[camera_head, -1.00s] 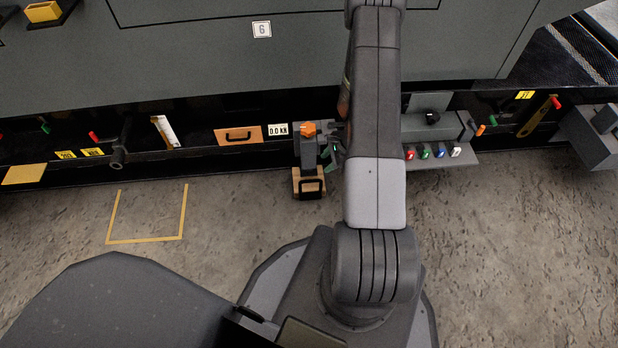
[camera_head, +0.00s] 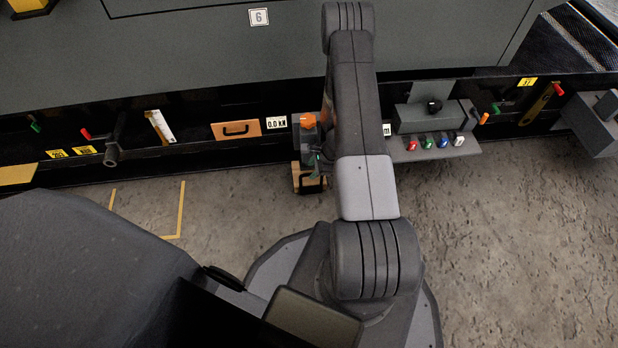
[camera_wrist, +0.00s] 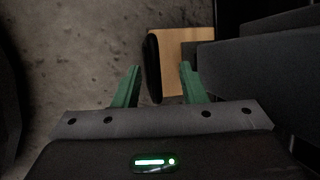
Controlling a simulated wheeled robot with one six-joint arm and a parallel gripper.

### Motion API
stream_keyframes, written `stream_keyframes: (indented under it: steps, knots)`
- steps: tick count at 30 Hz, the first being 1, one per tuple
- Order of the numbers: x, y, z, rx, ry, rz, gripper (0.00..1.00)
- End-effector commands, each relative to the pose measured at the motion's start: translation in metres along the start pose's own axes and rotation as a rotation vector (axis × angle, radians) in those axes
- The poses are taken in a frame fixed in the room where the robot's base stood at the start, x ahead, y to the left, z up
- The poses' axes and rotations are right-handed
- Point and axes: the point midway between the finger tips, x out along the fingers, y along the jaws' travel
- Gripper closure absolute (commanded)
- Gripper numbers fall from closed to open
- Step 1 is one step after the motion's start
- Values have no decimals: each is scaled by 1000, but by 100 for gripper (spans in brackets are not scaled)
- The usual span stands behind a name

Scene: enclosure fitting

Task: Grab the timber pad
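The timber pad, a light wooden block with a black handle, sits low by the floor under an orange-topped grey device. In the head view the pad (camera_head: 297,184) is partly hidden by my arm. In the wrist view the pad (camera_wrist: 177,52) lies just beyond the fingertips, its black handle (camera_wrist: 153,62) facing the gap between them. My gripper (camera_wrist: 160,67) has two green fingers spread apart with nothing held. It appears apart from the pad, though the exact distance is unclear. In the head view my gripper is mostly hidden behind my arm.
The orange-topped device (camera_head: 307,122) stands close above the pad. A tan panel with a handle (camera_head: 236,130) is to its left. A grey shelf with coloured knobs (camera_head: 435,150) is to the right. The large grey enclosure (camera_head: 200,55) overhangs; open concrete floor (camera_head: 520,240) lies in front.

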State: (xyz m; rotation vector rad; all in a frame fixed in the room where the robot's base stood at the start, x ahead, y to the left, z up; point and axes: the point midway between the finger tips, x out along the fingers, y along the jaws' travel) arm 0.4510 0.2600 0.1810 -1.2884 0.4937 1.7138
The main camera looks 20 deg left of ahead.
Motion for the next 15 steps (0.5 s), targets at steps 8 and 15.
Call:
stream_keyframes:
  steps: [8,15]
  knots:
    - [41,8,0,-2,0,1,62]
    - [48,7,1,-1,0,1,62]
